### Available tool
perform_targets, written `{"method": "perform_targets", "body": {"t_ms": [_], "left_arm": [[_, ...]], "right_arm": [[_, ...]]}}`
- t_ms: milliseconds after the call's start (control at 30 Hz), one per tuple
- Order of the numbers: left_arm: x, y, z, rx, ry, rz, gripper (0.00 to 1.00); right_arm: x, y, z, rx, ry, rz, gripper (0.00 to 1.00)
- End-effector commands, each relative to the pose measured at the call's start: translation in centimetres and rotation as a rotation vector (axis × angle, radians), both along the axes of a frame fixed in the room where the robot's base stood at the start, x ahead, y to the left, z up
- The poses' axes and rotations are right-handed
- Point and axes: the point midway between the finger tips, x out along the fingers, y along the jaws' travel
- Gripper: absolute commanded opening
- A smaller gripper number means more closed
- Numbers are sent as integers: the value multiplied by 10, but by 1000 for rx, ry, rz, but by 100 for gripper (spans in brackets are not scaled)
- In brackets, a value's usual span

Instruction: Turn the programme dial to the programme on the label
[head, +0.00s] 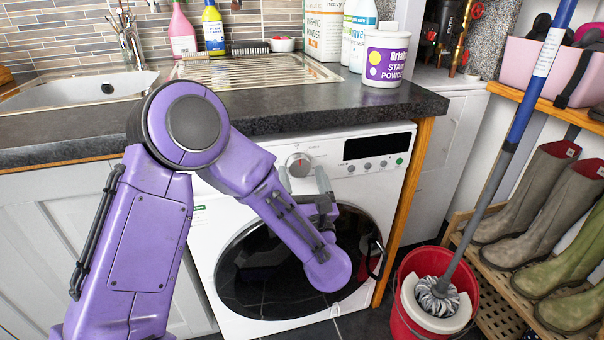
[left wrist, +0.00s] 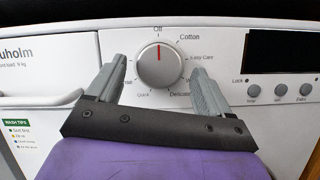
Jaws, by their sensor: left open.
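The programme dial (head: 299,165) is a round silver knob on the white washing machine's (head: 232,222) front panel. In the left wrist view the dial (left wrist: 160,66) has a red mark at its top, pointing to "Off". Words around it include "Cotton", "Easy Care", "Delicates" and "Quick"; some are partly hidden by the fingers. My left gripper (head: 304,180) is open in front of the panel. In the left wrist view its fingers (left wrist: 158,90) stand on either side of the dial, apart from it. A small label (left wrist: 20,135) headed "WASH TIPS" is at the lower left. My right gripper is not in view.
A dark display (head: 370,147) and several buttons lie right of the dial. The drawer handle (left wrist: 45,100) is to its left. The worktop edge (head: 330,115) overhangs the panel. A red mop bucket (head: 462,300) and boot rack (head: 500,310) stand at right.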

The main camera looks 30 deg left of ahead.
Motion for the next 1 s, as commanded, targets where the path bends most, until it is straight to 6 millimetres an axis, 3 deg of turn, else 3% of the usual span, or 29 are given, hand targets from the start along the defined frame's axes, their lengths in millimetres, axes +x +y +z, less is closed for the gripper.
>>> {"method": "perform_targets", "body": {"t_ms": [300,500,1000], "left_arm": [[3,6,2,1,1,3,81],[3,6,2,1,1,3,25],[1,6,4,84,97,2,25]], "right_arm": [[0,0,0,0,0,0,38],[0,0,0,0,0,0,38],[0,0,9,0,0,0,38]]}}
